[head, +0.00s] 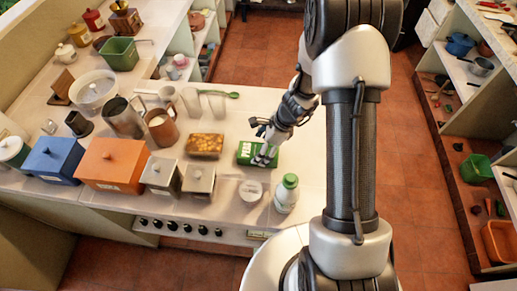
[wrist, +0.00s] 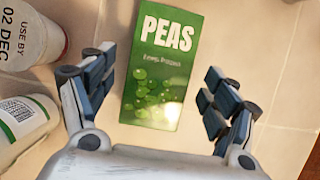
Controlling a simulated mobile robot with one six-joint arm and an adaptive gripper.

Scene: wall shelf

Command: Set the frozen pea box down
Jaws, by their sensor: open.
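The frozen pea box (head: 246,152) is green with white lettering. It lies flat on the tiled counter (head: 303,172), near its right part in the head view. In the wrist view the pea box (wrist: 163,65) shows its front face with "PEAS" and pictures of peas. My gripper (head: 264,156) is over the box. In the wrist view my gripper (wrist: 154,88) is open, one finger on each side of the box, with gaps between the fingers and the box edges.
A white tub (head: 250,191) and a white bottle with green cap (head: 287,193) stand close in front of the box. A brown food box (head: 205,146) lies to its left. Canisters and cups fill the left counter. Bare counter lies right of the box.

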